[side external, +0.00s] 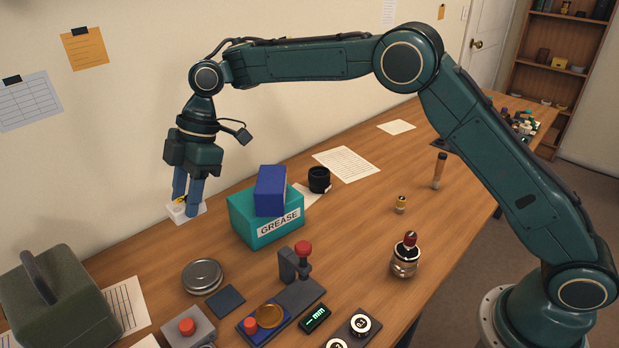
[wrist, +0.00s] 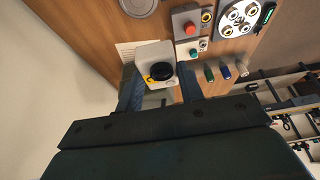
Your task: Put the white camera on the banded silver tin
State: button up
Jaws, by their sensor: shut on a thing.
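The white camera (side external: 183,214) is between the fingers of my gripper (side external: 187,205), at the wall side of the table. My gripper is shut on it, and the blue fingers partly hide it in the side view. In the wrist view the camera (wrist: 153,53) shows its dark round lens and a yellow spot between the fingers (wrist: 160,88). I cannot tell whether it touches the table. The round silver tin (side external: 202,276) with a ringed lid lies flat on the table, in front of my gripper. It shows cut off at the top of the wrist view (wrist: 138,4). Its lid looks bare.
A teal grease box (side external: 255,222) with a blue box (side external: 270,191) on top stands right of my gripper. A dark green case (side external: 55,300) stands at the front left. A dark flat pad (side external: 226,301) and a red-knobbed stand (side external: 295,265) are close to the tin.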

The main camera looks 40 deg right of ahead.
notch_tip(320, 180, down, 19)
jog(key=shift+r, duration=0.2)
dwell(0.7)
jog(key=shift+f, duration=0.15)
jog(key=o, duration=1)
jog(key=v, duration=1.2)
jog(key=shift+r, duration=0.25)
